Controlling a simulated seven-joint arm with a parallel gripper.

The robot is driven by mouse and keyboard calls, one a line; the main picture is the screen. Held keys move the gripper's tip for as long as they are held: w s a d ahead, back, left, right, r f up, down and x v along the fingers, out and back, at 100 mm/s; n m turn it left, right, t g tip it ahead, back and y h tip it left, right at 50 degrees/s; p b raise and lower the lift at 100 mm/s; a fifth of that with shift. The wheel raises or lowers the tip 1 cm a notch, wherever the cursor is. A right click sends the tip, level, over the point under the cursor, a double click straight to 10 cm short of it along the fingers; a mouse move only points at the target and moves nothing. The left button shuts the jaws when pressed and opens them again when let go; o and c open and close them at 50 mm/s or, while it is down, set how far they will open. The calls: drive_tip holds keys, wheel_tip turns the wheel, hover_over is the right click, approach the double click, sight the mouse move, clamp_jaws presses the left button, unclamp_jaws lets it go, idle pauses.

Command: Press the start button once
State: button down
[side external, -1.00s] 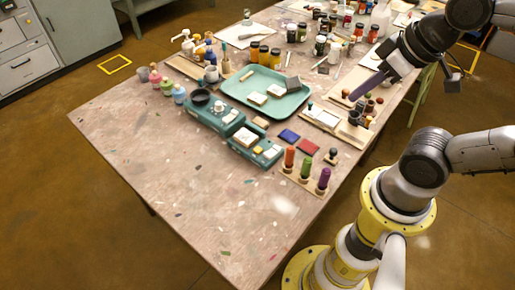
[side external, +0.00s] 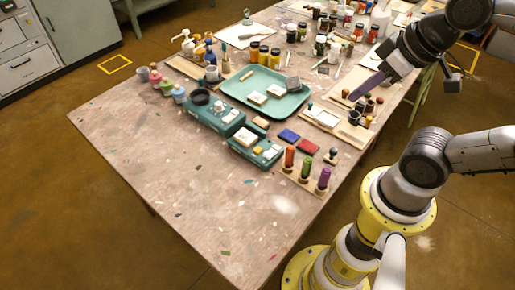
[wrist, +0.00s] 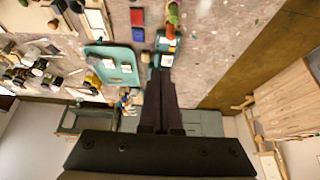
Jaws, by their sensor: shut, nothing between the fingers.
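Two teal devices sit near the middle of the table in the side external view. The larger one (side external: 209,114) carries a dark round dish and a small white part. The smaller one (side external: 265,158) has pale keys or pads on top, with a yellowish piece nearby. Which of these small parts is the start button is too small to tell. My gripper (side external: 353,97) is shut and empty, held above the table's right side, to the right of both devices and apart from them. In the wrist view its dark fingers (wrist: 161,76) point toward a teal device (wrist: 166,43), partly covering that area.
A teal tray (side external: 236,92) with blocks lies behind the devices. Orange, green and purple cylinders (side external: 306,170) stand upright in front right of them. Blue and red pads (side external: 308,147) lie between. Jars and bottles crowd the back. The table's front left (side external: 170,170) is mostly clear.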

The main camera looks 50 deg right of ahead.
idle(0.7)
drive_tip(key=w+r+m+t, duration=0.3)
drive_tip(key=w+m+t, duration=0.1)
drive_tip(key=w, duration=0.5)
drive_tip(key=m+y, duration=0.1)
drive_tip(key=m, duration=0.3)
hover_over(258, 150)
drive_tip(key=s, duration=0.1)
wheel_tip(258, 150, down, 19)
drive_tip(key=shift+f, duration=4.35)
drive_tip(key=shift+f, duration=0.1)
